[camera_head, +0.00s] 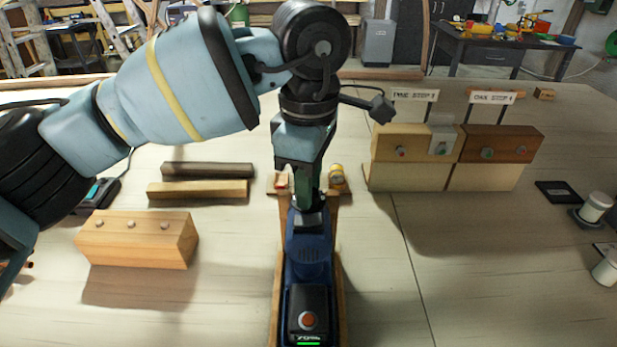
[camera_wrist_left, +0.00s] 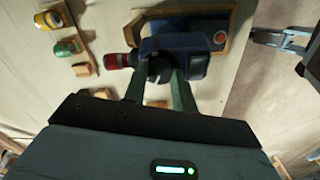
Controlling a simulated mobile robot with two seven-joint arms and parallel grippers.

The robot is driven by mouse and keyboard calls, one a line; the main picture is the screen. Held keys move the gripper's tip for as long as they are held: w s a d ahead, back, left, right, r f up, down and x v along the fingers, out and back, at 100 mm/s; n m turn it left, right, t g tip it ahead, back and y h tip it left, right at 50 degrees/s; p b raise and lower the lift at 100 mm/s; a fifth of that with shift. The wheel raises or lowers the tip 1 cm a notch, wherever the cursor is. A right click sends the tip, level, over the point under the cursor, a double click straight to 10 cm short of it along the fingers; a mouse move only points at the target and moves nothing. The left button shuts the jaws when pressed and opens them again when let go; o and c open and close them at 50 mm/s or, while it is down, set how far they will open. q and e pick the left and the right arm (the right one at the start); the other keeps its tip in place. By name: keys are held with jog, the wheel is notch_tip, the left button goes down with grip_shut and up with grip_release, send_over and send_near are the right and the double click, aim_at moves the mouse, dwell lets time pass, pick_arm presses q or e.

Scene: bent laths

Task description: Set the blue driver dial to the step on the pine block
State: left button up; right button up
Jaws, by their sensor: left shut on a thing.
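The blue driver (camera_head: 308,245) lies in a wooden cradle (camera_head: 276,310), its battery end with an orange-red button toward me. My left gripper (camera_head: 303,200) reaches down over its front part. In the left wrist view the fingers (camera_wrist_left: 160,76) close around a dark round collar on the blue driver (camera_wrist_left: 185,42), which I take for the dial; its setting marks cannot be read. The lighter block (camera_head: 390,143) stands at the back right under a sign reading pine and step, the number too small to be sure. The redder block (camera_head: 510,145) beside it stands under an oak sign.
A wooden block with several screws (camera_head: 138,238) lies at the left, near two laths (camera_head: 200,190). White-topped jars (camera_head: 596,206) and a dark pad (camera_head: 556,192) are at the right. The table between driver and jars is mostly clear.

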pick_arm(q)
jog(key=m, duration=0.6)
jog(key=shift+m, duration=0.3)
jog(key=m, duration=0.5)
jog(key=shift+m, duration=0.4)
jog(key=o, duration=0.7)
jog(key=shift+r, duration=3.95)
